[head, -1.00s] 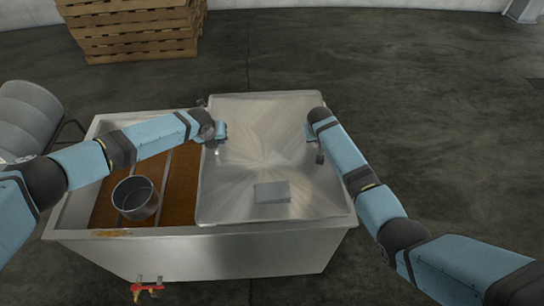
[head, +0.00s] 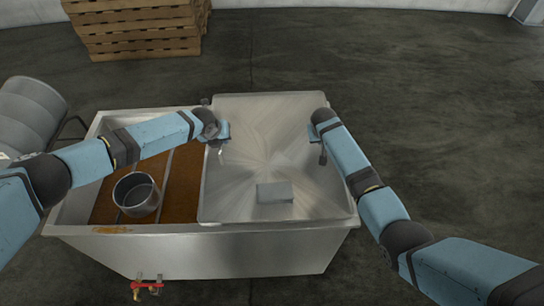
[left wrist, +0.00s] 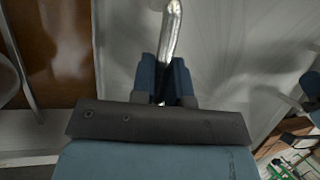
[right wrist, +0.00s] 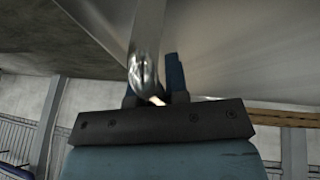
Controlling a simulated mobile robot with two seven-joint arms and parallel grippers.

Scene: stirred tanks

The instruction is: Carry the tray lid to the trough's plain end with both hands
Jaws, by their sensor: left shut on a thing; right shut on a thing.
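The tray lid (head: 260,165) is a broad brushed-metal sheet over the right part of the metal trough (head: 190,255). A small pale block (head: 274,192) shows on its near part. My left gripper (head: 220,132) is at the lid's left edge, shut on a metal handle (left wrist: 172,30) that shows between its fingers in the left wrist view. My right gripper (head: 318,135) is at the lid's right edge, shut on another handle (right wrist: 146,50). I cannot tell whether the lid touches the trough rim. The lid hides the trough's right end.
The trough's left part is open, with brown liquid (head: 180,185) and a metal pot (head: 137,195). A red-handled tap (head: 147,285) sticks out at the front. Grey drums (head: 28,115) stand at left and wooden pallets (head: 135,28) behind. The floor at right is clear.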

